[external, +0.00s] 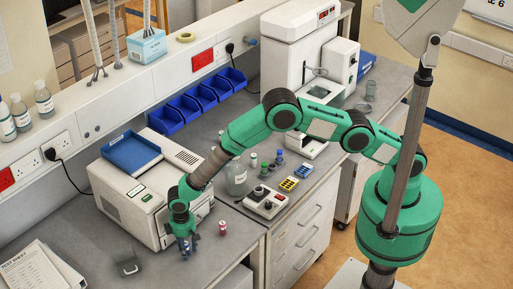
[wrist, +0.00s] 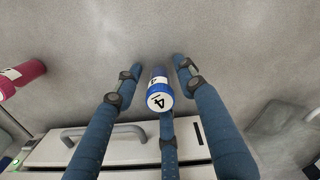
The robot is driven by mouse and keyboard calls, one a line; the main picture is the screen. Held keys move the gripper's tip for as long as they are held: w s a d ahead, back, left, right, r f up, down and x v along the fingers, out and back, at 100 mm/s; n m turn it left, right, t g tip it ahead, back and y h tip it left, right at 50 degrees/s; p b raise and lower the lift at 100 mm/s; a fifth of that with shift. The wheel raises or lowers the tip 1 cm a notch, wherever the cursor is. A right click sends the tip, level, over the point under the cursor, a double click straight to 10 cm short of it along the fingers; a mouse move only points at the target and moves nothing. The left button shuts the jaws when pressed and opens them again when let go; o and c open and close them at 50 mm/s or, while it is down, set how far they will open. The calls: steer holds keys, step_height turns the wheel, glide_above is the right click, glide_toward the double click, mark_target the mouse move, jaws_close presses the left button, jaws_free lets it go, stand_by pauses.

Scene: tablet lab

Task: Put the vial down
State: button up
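The blue-capped vial (wrist: 159,97) has a white label and a number on its cap. In the wrist view it is upright between the fingers of my gripper (wrist: 158,72), with its base seemingly on the grey bench. My gripper has three blue fingers; the left and right fingertips stand apart from the vial with gaps on both sides, so it looks open around it. The third finger lies close below the cap, and contact there is unclear. In the external view my gripper (external: 186,246) points down at the bench beside the white machine, largely hiding the vial.
A red vial (external: 222,228) stands right of my gripper, also in the wrist view (wrist: 20,77). The white machine (external: 140,200) with a blue tray (external: 131,152) is close behind. A small clear grey container (external: 127,264) sits left. Bench in front is clear.

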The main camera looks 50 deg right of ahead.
mark_target(186, 243)
steer(key=shift+r, duration=0.2)
steer(key=shift+r+b, duration=0.55)
steer(key=shift+r, duration=5.45)
